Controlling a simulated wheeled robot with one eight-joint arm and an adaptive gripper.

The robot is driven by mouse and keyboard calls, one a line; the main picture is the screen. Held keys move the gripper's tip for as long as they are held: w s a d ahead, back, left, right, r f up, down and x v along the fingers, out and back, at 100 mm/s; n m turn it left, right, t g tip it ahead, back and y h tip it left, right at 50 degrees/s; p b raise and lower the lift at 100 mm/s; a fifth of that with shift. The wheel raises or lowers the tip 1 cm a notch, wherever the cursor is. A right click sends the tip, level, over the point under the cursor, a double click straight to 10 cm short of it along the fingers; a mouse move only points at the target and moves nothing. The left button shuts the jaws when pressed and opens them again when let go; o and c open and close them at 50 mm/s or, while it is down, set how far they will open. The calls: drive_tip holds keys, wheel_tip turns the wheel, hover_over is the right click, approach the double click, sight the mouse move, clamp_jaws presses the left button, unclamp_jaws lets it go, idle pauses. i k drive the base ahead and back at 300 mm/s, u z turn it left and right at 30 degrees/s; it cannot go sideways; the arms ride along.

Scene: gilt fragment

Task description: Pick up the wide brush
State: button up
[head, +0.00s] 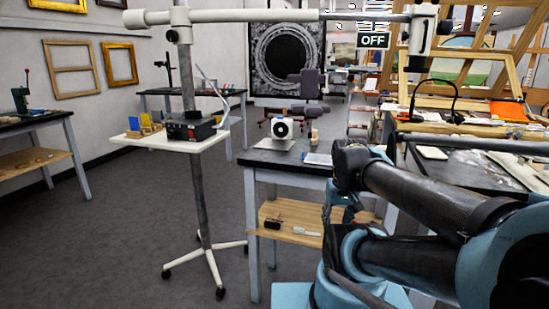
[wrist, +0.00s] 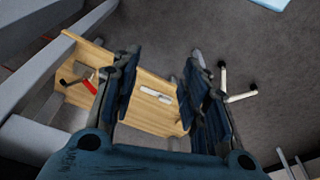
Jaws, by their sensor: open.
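A small, flat white item (wrist: 155,95) lies on the wooden lower shelf (wrist: 120,62) of a table. It looks like the wide brush, but it is too small to be sure. In the head view the white item (head: 306,231) lies near the front of the wooden shelf (head: 318,214). My gripper (wrist: 158,76) is open and empty in the wrist view. Its two dark blue fingers stand apart, and the white item shows in the gap between them, beyond the fingertips.
A dark item (head: 272,223) lies left of the white one on the shelf. The dark tabletop (head: 285,158) above the shelf holds a white device (head: 282,129). A wheeled stand (head: 206,248) is to the left. The grey floor (head: 120,235) at left is clear.

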sight(315, 140)
drive_tip(key=z, duration=0.8)
drive_tip(key=k, duration=1)
drive_tip(key=u, duration=0.3)
drive_tip(key=i, duration=1.3)
drive_tip(key=z, duration=0.05)
